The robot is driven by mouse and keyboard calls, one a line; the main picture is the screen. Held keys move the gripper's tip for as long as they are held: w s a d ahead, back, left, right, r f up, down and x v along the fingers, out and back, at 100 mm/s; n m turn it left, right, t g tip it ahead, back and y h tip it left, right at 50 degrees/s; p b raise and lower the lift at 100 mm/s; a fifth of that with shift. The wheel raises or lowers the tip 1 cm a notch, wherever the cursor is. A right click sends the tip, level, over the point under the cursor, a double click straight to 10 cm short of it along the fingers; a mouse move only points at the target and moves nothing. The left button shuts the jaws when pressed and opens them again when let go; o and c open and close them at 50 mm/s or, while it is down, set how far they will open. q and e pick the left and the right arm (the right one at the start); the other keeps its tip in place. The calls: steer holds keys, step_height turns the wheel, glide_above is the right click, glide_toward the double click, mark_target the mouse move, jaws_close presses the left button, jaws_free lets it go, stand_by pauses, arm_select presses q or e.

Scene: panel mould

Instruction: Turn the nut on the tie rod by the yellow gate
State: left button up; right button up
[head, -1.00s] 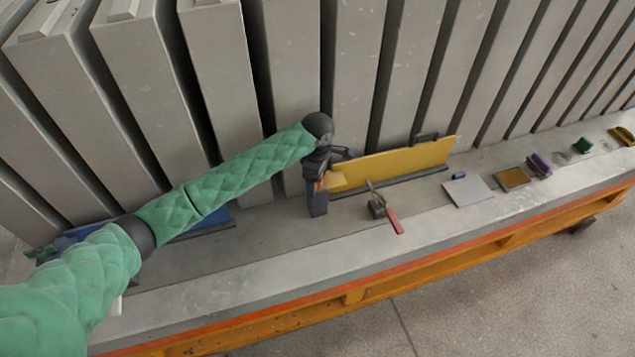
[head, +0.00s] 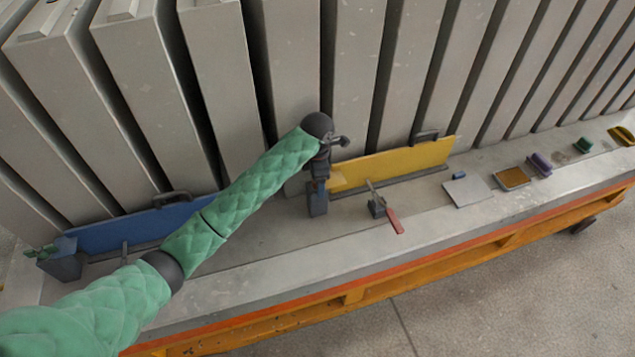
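The yellow gate (head: 400,160) stands upright along the foot of the grey panels, with a dark handle on its top edge. A dark block (head: 317,203) stands at its left end. My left gripper (head: 320,172) is directly above this block, against it or very near it. The wrist and gripper cover the top of the block, so the tie rod and its nut there are hidden. The fingers are too small and dark to tell whether they are open or shut. My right gripper is not in view.
A toggle clamp with a red handle (head: 394,222) stands in front of the yellow gate. A blue gate (head: 140,222) with a dark end block and green wing nut (head: 40,251) is at left. A grey plate (head: 467,190), an orange-brown tray (head: 511,178) and small items lie along the right ledge.

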arm_select(q)
steer(key=shift+s+f, duration=0.1)
steer(key=shift+f, duration=0.1)
steer(key=shift+d+n, duration=0.1)
steer(key=shift+n, duration=1.7)
steer(key=o, duration=1)
steer(key=shift+o, duration=0.2)
steer(key=shift+r, duration=0.1)
